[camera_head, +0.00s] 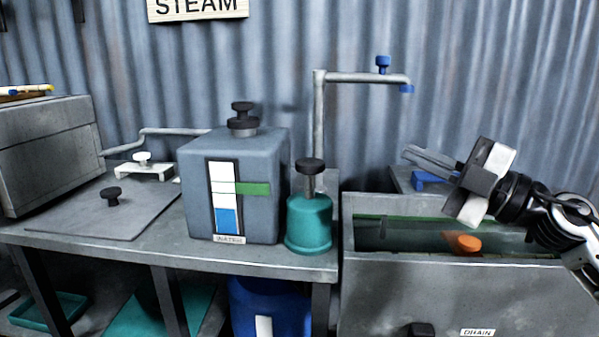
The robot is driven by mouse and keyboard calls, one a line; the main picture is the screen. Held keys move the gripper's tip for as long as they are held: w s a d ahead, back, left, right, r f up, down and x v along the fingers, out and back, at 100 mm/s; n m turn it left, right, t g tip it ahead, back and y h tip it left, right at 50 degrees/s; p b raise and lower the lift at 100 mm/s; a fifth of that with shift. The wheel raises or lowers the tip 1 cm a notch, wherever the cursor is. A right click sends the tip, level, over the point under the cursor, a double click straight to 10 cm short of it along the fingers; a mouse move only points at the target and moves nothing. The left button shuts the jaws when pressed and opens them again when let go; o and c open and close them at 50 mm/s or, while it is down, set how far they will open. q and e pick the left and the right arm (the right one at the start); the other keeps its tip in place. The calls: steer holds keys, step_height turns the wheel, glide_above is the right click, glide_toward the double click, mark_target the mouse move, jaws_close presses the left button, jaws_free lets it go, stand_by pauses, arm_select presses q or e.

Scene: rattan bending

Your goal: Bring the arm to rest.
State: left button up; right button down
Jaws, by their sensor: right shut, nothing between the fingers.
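My right gripper (428,158) comes in from the right, above the metal trough (450,295). Its fingers point left and are shut with nothing between them. It is held in the air, apart from the trough rim and the things around it. My right arm runs down to the right edge of the picture. My left gripper and left arm are not in view.
A grey water box (265,170) with a level strip and a teal canister (309,222) stand on the bench (150,245). A bent pipe with a blue tap (382,65) rises behind. An orange float (464,243) is in the trough. A metal chest (50,150) stands left.

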steer(key=s+a+f+m+t+h+p, duration=0.1)
steer(key=s+f+m+t+h, duration=0.1)
steer(key=f+m+h, duration=0.35)
steer(key=s+f+m+t+h+p, duration=0.1)
steer(key=s+f+m+t+h, duration=0.15)
steer(key=f+m, duration=0.65)
steer(key=s+a+f+m+t+h+p, duration=0.1)
steer(key=s+f+m+h, duration=0.25)
steer(key=f, duration=0.65)
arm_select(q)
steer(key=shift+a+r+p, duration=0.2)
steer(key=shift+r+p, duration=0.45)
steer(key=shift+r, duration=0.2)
arm_select(e)
steer(key=s+a+f+m+g+h, duration=0.1)
steer(key=s+f+m+g, duration=0.3)
steer(key=s+f, duration=1)
steer(key=g+h, duration=0.1)
steer(key=g, duration=0.2)
steer(key=shift+s+a+f, duration=0.15)
steer(key=shift+s+a, duration=0.05)
steer(key=shift+a, duration=0.2)
